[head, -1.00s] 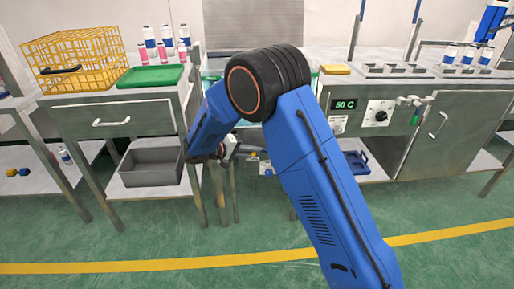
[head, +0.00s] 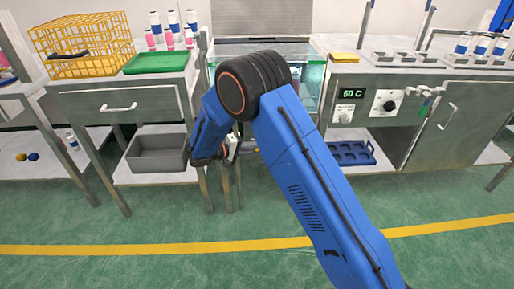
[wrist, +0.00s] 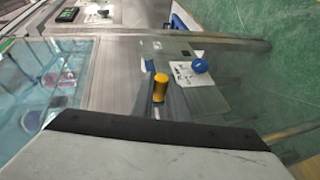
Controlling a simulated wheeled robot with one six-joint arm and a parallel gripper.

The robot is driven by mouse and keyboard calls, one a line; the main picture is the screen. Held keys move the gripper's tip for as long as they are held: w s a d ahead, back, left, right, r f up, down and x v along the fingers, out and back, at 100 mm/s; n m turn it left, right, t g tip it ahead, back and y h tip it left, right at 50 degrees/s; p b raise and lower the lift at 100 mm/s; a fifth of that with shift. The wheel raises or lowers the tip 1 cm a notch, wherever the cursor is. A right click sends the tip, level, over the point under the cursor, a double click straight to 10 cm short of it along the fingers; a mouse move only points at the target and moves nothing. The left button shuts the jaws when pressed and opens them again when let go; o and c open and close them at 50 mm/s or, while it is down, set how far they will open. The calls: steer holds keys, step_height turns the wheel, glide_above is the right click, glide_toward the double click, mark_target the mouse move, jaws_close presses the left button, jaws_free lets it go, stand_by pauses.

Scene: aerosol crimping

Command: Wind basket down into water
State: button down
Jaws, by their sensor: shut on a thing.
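A glass-walled water tank (head: 307,78) stands behind my arm in the head view. Its bluish water (wrist: 50,85) fills the left of the wrist view, with some blurred shapes in it; I cannot make out a basket among them. A yellow crank handle (wrist: 160,88) stands out just beyond the dark front edge of my gripper, beside the tank's metal side.
A blue knob (wrist: 200,66) on a labelled plate is close beside the handle. A yellow wire basket (head: 82,48) and green tray (head: 158,63) sit on the left table, above a grey bin (head: 157,153). A heater panel reading 50 C (head: 352,93) stands right. A blue tray (head: 350,152) lies below it.

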steer(key=shift+s+d+f, duration=0.1)
steer(key=shift+f, duration=0.05)
steer(key=c, duration=1.7)
jaws_free()
steer(key=shift+a, duration=0.4)
steer(key=v, duration=1.6)
steer(key=shift+s+a+r, duration=0.2)
steer(key=shift+a+r, duration=0.05)
steer(key=shift+d, duration=0.1)
